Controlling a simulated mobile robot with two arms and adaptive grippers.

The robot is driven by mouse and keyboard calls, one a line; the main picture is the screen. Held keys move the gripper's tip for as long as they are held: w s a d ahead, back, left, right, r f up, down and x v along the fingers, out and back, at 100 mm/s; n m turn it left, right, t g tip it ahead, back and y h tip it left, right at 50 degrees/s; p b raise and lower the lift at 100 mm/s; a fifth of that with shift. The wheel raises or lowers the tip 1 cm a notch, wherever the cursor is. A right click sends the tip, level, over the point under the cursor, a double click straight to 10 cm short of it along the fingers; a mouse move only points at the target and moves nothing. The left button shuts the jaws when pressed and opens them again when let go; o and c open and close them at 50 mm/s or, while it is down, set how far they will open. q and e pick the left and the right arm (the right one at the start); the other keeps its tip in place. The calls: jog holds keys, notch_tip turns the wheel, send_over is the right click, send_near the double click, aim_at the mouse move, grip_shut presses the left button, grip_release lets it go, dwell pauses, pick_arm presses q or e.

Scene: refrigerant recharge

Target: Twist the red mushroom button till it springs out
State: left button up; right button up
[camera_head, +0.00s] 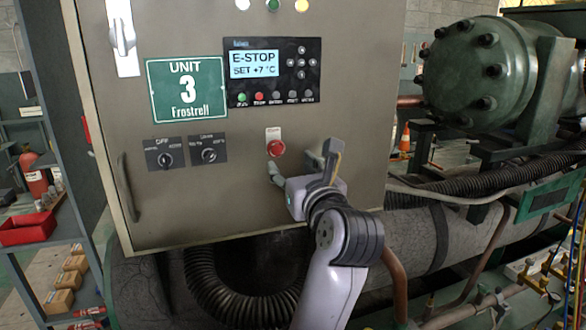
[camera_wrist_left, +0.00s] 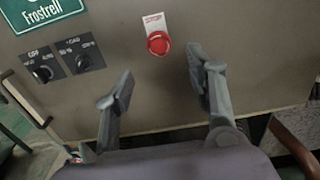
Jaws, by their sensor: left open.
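The red mushroom button (camera_head: 276,148) sits on the lower right part of the grey cabinet door, under a small white label. In the left wrist view the button (camera_wrist_left: 158,43) shows ahead of the fingers, between their lines and nearer the top of the picture. My left gripper (camera_head: 303,166) is in front of the door, just below and to the right of the button. Its two fingers (camera_wrist_left: 158,92) are spread wide with nothing between them, apart from the button. My right gripper is in neither view.
The cabinet display (camera_head: 254,64) reads E-STOP, SET +7 °C. Two black rotary switches (camera_head: 187,154) are left of the button, and a door handle (camera_head: 128,188) is farther left. A green compressor (camera_head: 480,72) and a black ribbed hose (camera_head: 480,172) lie to the right.

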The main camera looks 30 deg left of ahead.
aim_at(277, 150)
pick_arm(q)
jog(key=x, duration=0.8)
jog(key=shift+w+a, duration=0.2)
jog(key=shift+a, duration=0.2)
jog(key=shift+d, duration=0.1)
jog(key=c, duration=1.1)
jog(key=shift+m+p, duration=1)
jog(key=shift+p, duration=0.2)
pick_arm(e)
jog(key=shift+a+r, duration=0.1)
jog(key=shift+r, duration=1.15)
pick_arm(q)
jog(key=shift+m+p, duration=0.5)
jog(key=shift+p, duration=0.3)
jog(key=shift+m+p, duration=0.5)
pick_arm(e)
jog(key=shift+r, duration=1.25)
